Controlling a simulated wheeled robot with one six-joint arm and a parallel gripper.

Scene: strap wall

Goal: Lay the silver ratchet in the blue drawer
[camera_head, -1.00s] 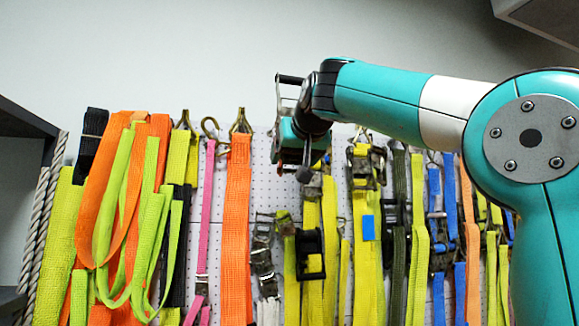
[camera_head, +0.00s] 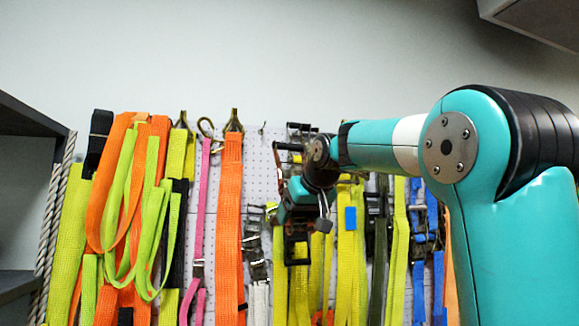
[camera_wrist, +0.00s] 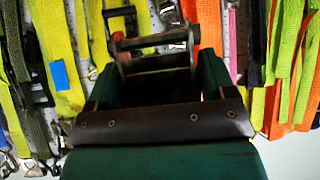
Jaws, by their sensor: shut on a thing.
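The silver ratchet (camera_wrist: 155,62), a grey metal frame with crossbars, sits between the fingers of my gripper (camera_wrist: 155,85) in the wrist view. My gripper is shut on it, and the dark gripper body hides its lower part. In the head view my gripper (camera_head: 292,188) is in front of the strap wall, below the wrist. The held ratchet (camera_head: 281,160) stands up from it, with a dark handle bar at its top, against a busy background. No blue drawer shows in either view.
A white pegboard (camera_head: 255,165) is hung with yellow, orange (camera_head: 230,225), pink and blue straps. Several other ratchets hang there, including a grey one (camera_head: 256,255) left of my gripper. A dark shelf (camera_head: 25,120) stands at the left edge. The upper wall is bare.

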